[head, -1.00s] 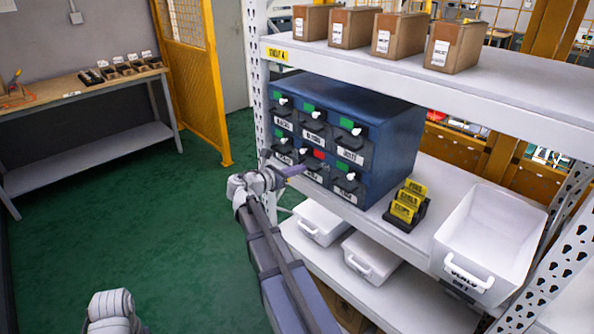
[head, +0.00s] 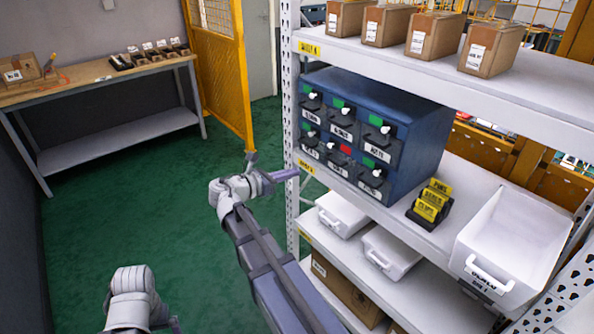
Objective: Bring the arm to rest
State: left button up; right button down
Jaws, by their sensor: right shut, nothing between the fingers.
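My right arm (head: 262,262) reaches up from the bottom of the head view. Its gripper (head: 285,175) is shut and empty, in the open space just left of the shelf's front upright. It touches nothing that I can see. The blue drawer cabinet (head: 415,160) stands on the middle shelf to its right, with several dark, labelled drawers, all looking closed. One drawer has a red tag (head: 346,149); the others that show have green tags. Part of my left arm (head: 132,295) shows at the bottom left, but its gripper is out of view.
The shelf rack (head: 290,120) fills the right side. White bins (head: 505,235), yellow tags in a black holder (head: 430,203) and cardboard boxes (head: 433,35) stand on it. A workbench (head: 95,88) and a yellow mesh door (head: 222,65) are behind. The green floor (head: 130,200) between is clear.

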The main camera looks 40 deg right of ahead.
jog(key=shift+a, duration=0.1)
pick_arm(q)
notch_tip(320, 180, up, 3)
jog(key=p, duration=0.2)
jog(key=shift+f+p, duration=0.1)
jog(key=shift+p, duration=0.3)
pick_arm(e)
jog(key=s+a+f+m+y, duration=0.5)
jog(key=a, duration=0.7)
jog(key=s+a+f+m+g+y, duration=0.1)
jog(key=s+a+f+m+y, duration=0.3)
jog(key=a, duration=0.7)
jog(key=s+a+f+m+y, duration=0.5)
jog(key=s+a+m, duration=0.1)
jog(key=a, duration=0.6)
jog(key=shift+s+a+f+y, duration=0.3)
jog(key=shift+s+a+f, duration=0.1)
jog(key=shift+s, duration=0.2)
